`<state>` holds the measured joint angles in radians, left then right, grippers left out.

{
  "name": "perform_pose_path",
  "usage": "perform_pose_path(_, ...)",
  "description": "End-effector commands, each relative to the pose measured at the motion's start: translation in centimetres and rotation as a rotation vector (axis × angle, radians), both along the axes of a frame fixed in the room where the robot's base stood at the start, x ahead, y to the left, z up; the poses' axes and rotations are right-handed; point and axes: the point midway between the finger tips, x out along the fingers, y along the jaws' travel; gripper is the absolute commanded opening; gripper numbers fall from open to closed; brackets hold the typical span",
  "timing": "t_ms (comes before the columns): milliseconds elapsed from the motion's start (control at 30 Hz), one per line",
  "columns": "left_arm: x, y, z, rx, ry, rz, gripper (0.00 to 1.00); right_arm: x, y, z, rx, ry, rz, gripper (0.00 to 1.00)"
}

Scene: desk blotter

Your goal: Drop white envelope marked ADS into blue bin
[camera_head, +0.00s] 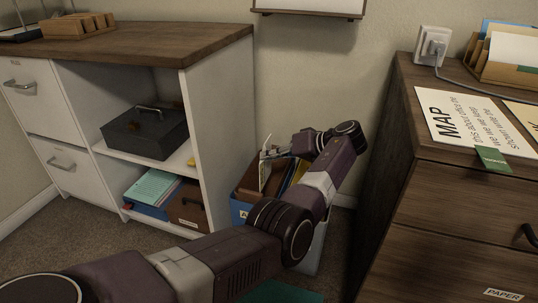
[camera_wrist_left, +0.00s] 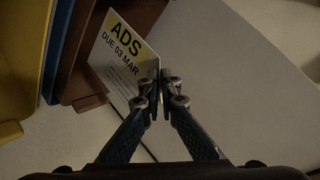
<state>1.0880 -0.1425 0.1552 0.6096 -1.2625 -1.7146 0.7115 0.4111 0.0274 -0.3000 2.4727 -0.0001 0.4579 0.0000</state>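The white envelope (camera_wrist_left: 113,47) shows in the left wrist view, with "ADS" and "DUE 03 MAR" on a yellow patch. My left gripper (camera_wrist_left: 160,88) is shut on its edge; the fingertips meet there. In the head view the left gripper (camera_head: 272,153) is over a floor bin between the white cabinet and the wooden desk, with the pale envelope (camera_head: 264,172) tilted below it. My right gripper is not in view.
Brown and yellow folders or dividers stand beside the envelope. The white cabinet (camera_head: 222,125) is on the left, with a dark box (camera_head: 146,135) on its shelf. The wooden desk (camera_head: 440,215) bounds the right, with a MAP sheet (camera_head: 470,118) on top.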

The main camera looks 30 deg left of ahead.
Motion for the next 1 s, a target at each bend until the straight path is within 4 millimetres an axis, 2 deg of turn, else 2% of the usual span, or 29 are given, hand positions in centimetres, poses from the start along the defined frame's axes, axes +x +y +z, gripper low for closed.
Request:
perform_pose_path(467, 0.0, 0.02, -0.62, 0.0, -0.001, 0.0, 0.0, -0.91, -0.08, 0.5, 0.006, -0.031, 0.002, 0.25)
perform_pose_path(600, -0.01, 0.02, -0.62, 0.001, 0.0, 0.001, 0.16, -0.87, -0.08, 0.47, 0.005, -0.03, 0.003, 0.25)
perform_pose_path(700, -0.01, 0.02, -0.62, 0.0, -0.001, 0.0, 0.25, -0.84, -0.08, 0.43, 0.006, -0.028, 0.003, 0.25)
perform_pose_path(1000, 0.01, 0.02, -0.34, 0.0, -0.002, 0.001, 0.25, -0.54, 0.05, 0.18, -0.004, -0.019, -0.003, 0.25)
